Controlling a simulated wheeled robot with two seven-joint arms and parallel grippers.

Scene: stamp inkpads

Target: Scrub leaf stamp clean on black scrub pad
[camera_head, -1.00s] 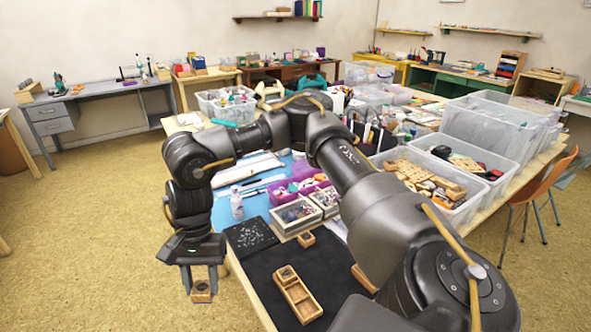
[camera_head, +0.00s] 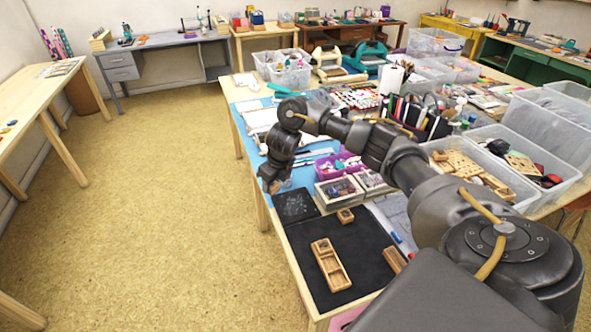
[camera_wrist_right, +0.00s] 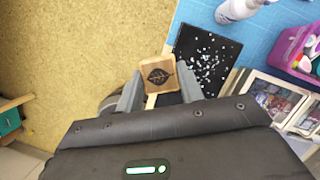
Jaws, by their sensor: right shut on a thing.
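The leaf stamp, a small wooden block with a dark leaf on its face (camera_wrist_right: 158,76), is between the two fingers of my right gripper in the right wrist view. My right gripper (camera_wrist_right: 158,92) is shut on it; it also shows in the head view (camera_head: 275,184), where the stamp is mostly hidden. The black scrub pad (camera_head: 296,207), dotted with pale specks, lies on the table near its left edge. In the right wrist view the pad (camera_wrist_right: 207,62) is just right of the stamp. I cannot tell the stamp's height above the pad. My left gripper is not in view.
A dark mat (camera_head: 352,248) holds a wooden inkpad tray (camera_head: 329,265) and a small wooden block (camera_head: 345,216). Framed boxes (camera_head: 339,192) and a purple bin (camera_head: 338,168) stand beyond the pad. A white bottle (camera_wrist_right: 236,10) shows in the right wrist view. Open floor lies left.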

